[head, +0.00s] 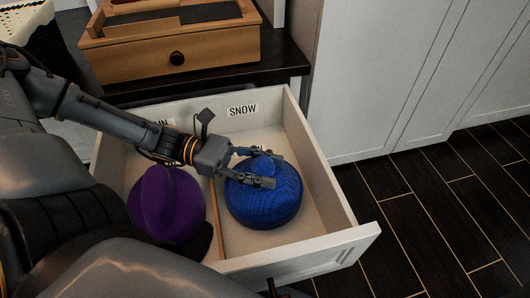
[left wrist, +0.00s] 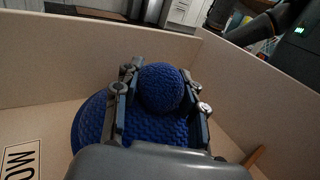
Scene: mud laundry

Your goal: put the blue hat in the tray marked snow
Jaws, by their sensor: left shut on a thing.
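The blue knitted hat (head: 262,205) is inside the right compartment (head: 315,205) of the pulled-out white drawer, whose back wall has a SNOW label (head: 243,110). My left gripper (head: 270,170) is shut on the hat's round pompom, with one finger on each side. In the left wrist view the pompom (left wrist: 160,88) is between the fingers, and the wide hat body (left wrist: 92,122) spreads beneath. I cannot tell whether the hat's underside touches the compartment floor. My right gripper is not in view.
A purple hat (head: 166,205) lies in the left compartment, past a thin wooden divider (head: 217,222). The left label is partly hidden by my arm. A wooden box (head: 170,50) sits on the dark counter behind. Dark floor (head: 430,205) is clear at right.

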